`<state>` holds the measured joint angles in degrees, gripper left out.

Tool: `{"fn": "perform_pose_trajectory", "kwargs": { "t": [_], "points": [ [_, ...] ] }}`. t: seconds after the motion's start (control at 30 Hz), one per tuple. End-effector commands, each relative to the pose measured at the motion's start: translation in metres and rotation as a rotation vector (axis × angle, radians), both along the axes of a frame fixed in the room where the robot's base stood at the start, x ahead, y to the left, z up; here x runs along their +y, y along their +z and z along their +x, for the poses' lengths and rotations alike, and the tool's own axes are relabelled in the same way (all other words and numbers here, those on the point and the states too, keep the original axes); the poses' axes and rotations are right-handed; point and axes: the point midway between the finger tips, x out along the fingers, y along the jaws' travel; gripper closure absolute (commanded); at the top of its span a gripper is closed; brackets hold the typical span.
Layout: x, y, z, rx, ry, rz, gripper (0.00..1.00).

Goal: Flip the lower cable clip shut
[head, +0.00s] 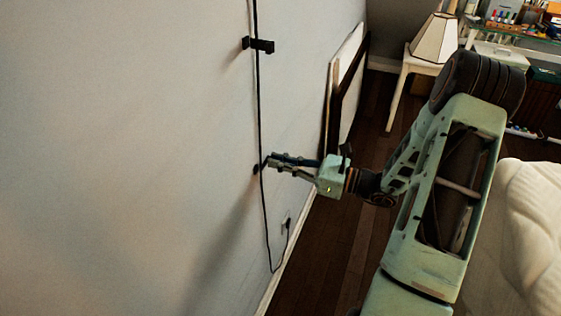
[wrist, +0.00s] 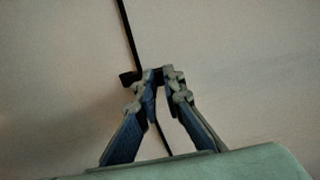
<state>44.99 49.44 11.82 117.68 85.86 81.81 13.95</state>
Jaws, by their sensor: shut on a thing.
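The lower cable clip (wrist: 128,78) is a small black piece on the wall, and the fingertips of my gripper (wrist: 160,88) are on it in the wrist view. The fingers come close together there and cover part of the clip. Whether the clip is open or closed is hidden. In the head view my gripper (head: 270,161) reaches the wall at the clip (head: 256,169). A black cable (head: 259,110) runs down the wall past the clip; it also shows in the wrist view (wrist: 127,28).
An upper black clip (head: 258,45) is on the wall around the cable. The cable ends at a wall outlet (head: 287,222). Framed panels (head: 346,88) lean on the wall behind my gripper. A bed (head: 530,230) stands at the right, with dark floor (head: 325,250) between.

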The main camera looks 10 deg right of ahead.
Motion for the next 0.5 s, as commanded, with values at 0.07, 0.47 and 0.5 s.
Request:
{"fn": "perform_pose_trajectory", "kwargs": {
  "t": [0.07,0.47,0.5],
  "points": [
    [-0.0001,0.0008,0.0008,-0.001,0.002,0.000,1.00],
    [0.0001,0.0005,0.0006,-0.001,0.000,0.000,0.74],
    [0.0001,0.0004,0.0006,-0.001,0.000,0.000,0.74]
  ]
}}
